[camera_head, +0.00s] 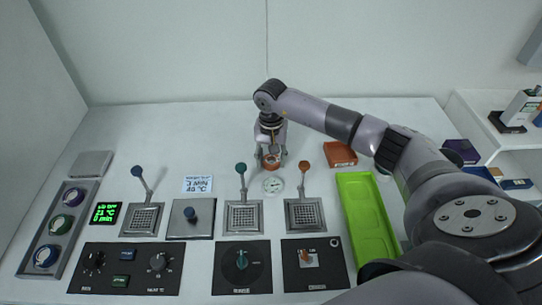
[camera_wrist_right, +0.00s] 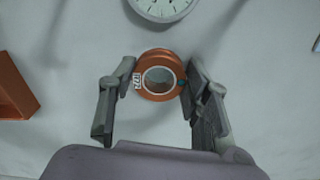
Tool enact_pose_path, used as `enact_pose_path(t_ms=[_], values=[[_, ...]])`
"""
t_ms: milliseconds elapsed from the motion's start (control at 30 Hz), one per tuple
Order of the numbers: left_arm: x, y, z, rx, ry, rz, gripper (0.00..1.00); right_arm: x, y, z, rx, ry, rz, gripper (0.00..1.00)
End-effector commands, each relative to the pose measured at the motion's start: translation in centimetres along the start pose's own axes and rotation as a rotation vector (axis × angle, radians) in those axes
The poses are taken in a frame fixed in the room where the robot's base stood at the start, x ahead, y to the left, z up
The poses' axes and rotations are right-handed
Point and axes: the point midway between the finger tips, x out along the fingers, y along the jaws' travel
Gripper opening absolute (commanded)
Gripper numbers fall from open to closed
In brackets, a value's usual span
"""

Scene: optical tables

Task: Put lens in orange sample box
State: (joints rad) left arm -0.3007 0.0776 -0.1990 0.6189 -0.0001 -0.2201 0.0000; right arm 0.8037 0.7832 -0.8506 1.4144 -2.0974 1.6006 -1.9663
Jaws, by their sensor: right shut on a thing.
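The lens is a round piece with an orange ring mount, a clear centre and a small white label; it shows between the fingertips in the right wrist view (camera_wrist_right: 158,75). My right gripper (camera_wrist_right: 157,82) is shut on the lens, with one finger at each side of the ring. In the head view the right gripper (camera_head: 271,157) points down over the back middle of the table, with the orange lens (camera_head: 270,163) between its fingers. The orange sample box (camera_head: 340,153) lies to the right of it and shows partly at the left edge of the wrist view (camera_wrist_right: 12,88). My left gripper is out of view.
A round white dial (camera_head: 273,184) lies just in front of the right gripper. Levers with square grates (camera_head: 243,216) stand nearby. A bright green tray (camera_head: 362,205) is at the right. Control panels (camera_head: 124,268) line the front.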

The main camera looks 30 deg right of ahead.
Motion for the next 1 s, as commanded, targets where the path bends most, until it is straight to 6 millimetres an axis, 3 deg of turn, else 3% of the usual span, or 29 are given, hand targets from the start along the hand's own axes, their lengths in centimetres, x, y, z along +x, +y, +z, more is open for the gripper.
enact_pose_path(t_ms=[300, 333, 600, 1000], values=[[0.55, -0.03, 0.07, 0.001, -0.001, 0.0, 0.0, 0.35, -0.05, -0.05, 0.0, 0.001, -0.002, 0.16], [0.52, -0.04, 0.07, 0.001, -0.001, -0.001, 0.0, 0.31, -0.05, -0.04, -0.001, 0.001, -0.002, 0.45], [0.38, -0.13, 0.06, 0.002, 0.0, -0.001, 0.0, 0.19, -0.05, -0.02, 0.0, 0.001, -0.001, 0.63], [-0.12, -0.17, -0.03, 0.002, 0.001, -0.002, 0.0, -0.27, -0.06, -0.01, 0.0, 0.0, -0.001, 0.64]])
